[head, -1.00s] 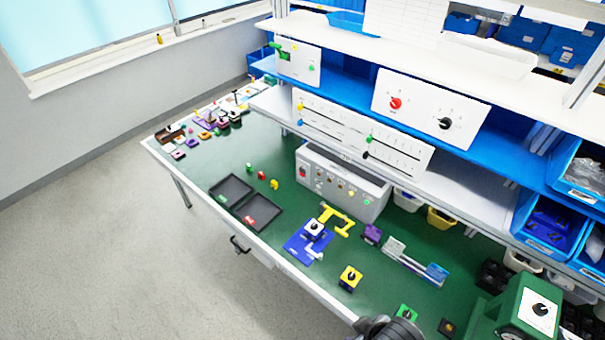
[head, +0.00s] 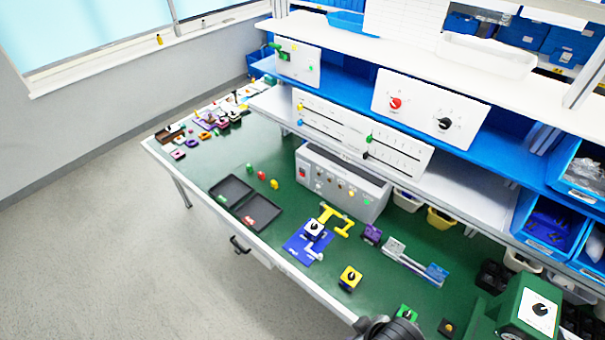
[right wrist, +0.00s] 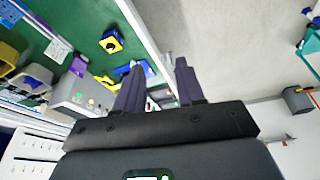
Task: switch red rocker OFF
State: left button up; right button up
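The red rocker (head: 302,172) is a small red switch at the left end of the front panel of a grey control box (head: 343,187). The box stands on the green bench under the shelf. Its on or off position is too small to tell. The grey box also shows in the right wrist view (right wrist: 82,94), but I cannot make out the rocker there. My right gripper (right wrist: 159,78) has its two dark fingers spread apart with nothing between them. A dark part of my right arm shows at the bottom edge of the head view, well away from the box. My left gripper is not in view.
Black trays (head: 231,189) lie left of the box. A blue plate with a white crank (head: 315,232), a yellow handle (head: 339,219) and a yellow knob block (head: 350,278) stand in front of it. The shelf with a white slider panel (head: 363,136) overhangs behind and above.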

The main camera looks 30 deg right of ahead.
dwell(0.3)
grip_shut()
dwell(1.6)
